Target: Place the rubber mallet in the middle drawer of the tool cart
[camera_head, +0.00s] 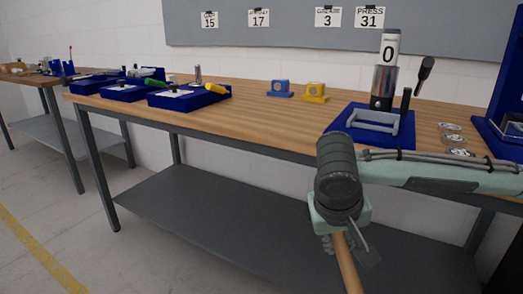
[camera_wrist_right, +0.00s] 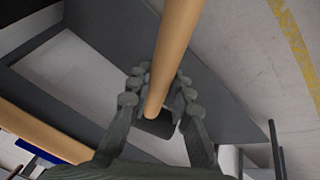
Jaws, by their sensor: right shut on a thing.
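My right gripper (camera_head: 345,241) is shut on the wooden handle of the rubber mallet (camera_head: 347,268), in front of the workbench. The handle runs down out of the bottom of the head view. In the right wrist view, the mallet handle (camera_wrist_right: 175,50) passes between the fingers of the right gripper (camera_wrist_right: 155,100) and leaves at the top. A dark block shows behind the fingers there; I cannot tell whether it is part of the mallet. The mallet's head is not clearly seen. No tool cart or drawer can be made out. My left gripper is not in view.
The workbench (camera_head: 250,118) has a grey lower shelf (camera_head: 200,205). A second bench (camera_head: 30,80) stands at left. The floor at left is clear.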

